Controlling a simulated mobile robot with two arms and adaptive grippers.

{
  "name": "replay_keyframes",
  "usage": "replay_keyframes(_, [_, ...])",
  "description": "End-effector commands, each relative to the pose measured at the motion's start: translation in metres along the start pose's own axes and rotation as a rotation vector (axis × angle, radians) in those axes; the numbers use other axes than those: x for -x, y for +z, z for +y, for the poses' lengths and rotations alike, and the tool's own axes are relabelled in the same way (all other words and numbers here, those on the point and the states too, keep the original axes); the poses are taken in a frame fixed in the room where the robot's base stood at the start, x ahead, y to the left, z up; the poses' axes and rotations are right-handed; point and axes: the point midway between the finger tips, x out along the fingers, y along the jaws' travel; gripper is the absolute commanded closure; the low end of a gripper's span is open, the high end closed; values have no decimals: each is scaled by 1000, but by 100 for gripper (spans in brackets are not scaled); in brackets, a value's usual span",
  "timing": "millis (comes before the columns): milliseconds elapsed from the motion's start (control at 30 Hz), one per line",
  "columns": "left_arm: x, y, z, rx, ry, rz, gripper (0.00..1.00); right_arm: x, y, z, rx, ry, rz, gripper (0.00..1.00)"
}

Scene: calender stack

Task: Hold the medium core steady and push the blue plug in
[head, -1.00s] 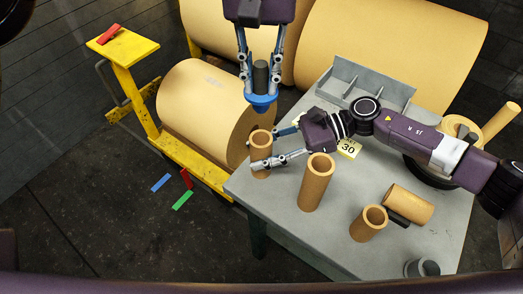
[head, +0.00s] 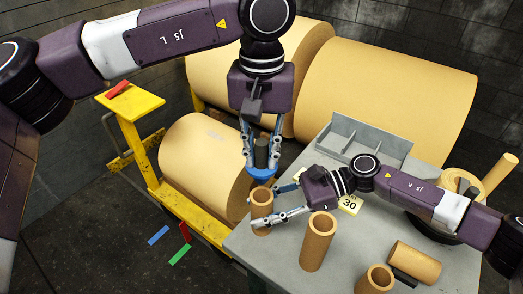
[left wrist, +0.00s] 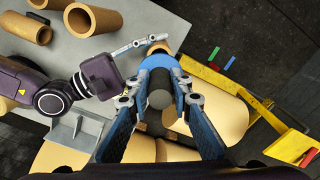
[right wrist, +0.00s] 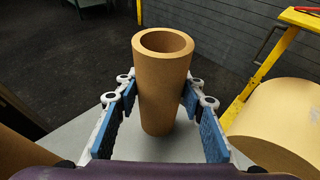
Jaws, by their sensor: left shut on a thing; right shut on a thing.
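The blue plug (head: 261,172) has a blue flange and a dark grey stem. My left gripper (head: 261,152) is shut on the stem, with the flange facing down just above the core's top. The plug also shows in the left wrist view (left wrist: 160,64), covering most of the core's end. The medium core (head: 262,208), a brown tube, stands upright on the table. My right gripper (head: 270,206) is shut around its sides. In the right wrist view the core (right wrist: 162,95) sits between both fingers, its top opening empty; the plug is out of that view.
On the grey table (head: 282,262) a taller brown tube (head: 318,242) stands close to my right gripper. Another tube (head: 375,279) stands nearer, and one lies on its side (head: 414,262). A grey divided tray (head: 350,145) is behind. A yellow cart (head: 140,105) is left of the table.

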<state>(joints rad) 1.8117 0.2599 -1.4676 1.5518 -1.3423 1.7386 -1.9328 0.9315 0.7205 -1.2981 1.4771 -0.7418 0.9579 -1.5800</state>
Motion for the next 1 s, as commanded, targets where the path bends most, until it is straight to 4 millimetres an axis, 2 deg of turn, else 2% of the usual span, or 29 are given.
replay_keyframes(267, [-4,0,0,0,1,0,100,0,0,0,-1,1,0,88])
replay_keyframes(700, [-34,0,0,0,1,1,100,0,0,0,-1,1,0,88])
replay_keyframes(1000, [-39,0,0,0,2,1,100,0,0,0,-1,1,0,88])
